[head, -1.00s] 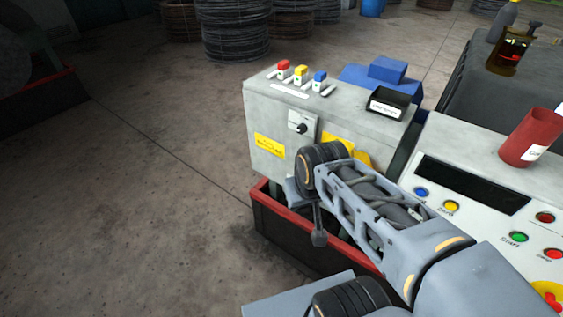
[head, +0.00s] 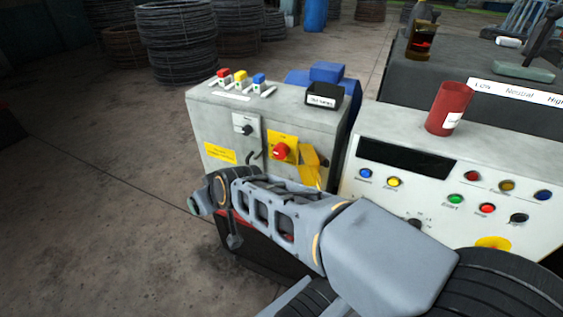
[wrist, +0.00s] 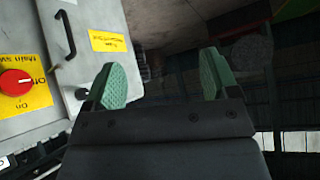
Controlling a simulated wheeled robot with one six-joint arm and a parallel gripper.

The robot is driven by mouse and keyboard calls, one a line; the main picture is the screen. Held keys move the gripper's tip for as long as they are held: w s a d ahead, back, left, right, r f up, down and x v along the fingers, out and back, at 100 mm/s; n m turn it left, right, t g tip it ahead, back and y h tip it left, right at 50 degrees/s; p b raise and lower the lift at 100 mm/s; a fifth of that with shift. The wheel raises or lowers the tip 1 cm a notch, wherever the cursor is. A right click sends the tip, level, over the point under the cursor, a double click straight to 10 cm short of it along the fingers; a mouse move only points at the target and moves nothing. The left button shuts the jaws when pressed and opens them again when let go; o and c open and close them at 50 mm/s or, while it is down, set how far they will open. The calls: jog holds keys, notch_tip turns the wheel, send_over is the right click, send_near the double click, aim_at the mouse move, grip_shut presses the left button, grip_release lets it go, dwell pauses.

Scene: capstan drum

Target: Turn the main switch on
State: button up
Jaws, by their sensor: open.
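The main switch is a red rotary knob (head: 280,151) on a yellow plate (head: 291,140), on the front of the grey cabinet (head: 210,130). In the head view my gripper (head: 193,206) is mostly hidden behind my wrist, below and left of the knob.
A black selector (head: 244,129) and a handle (head: 254,156) sit left of the knob. A yellow piece (head: 311,166) hangs at its right. A control desk (head: 400,145) with several buttons and a red cup (head: 450,108) stands on the right. Open floor lies left.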

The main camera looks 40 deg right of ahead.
jog(key=w+d+f+m+t+h+b, duration=0.2)
jog(key=w+t+b, duration=0.2)
jog(key=w, duration=0.2)
jog(key=m+g+h+b, duration=0.3)
jog(key=m+h+b, duration=0.45)
jog(key=h, duration=0.75)
send_near(279, 154)
jog(key=b+x, duration=0.1)
jog(key=x, duration=0.8)
jog(key=shift+w+d+r, duration=0.1)
jog(key=shift+d+r, duration=0.05)
jog(key=shift+d, duration=0.15)
jog(key=shift+c, duration=0.3)
jog(key=c, duration=0.9)
jog(key=shift+o, duration=0.2)
jog(key=shift+m+b, duration=0.25)
jog(key=shift+b, duration=0.05)
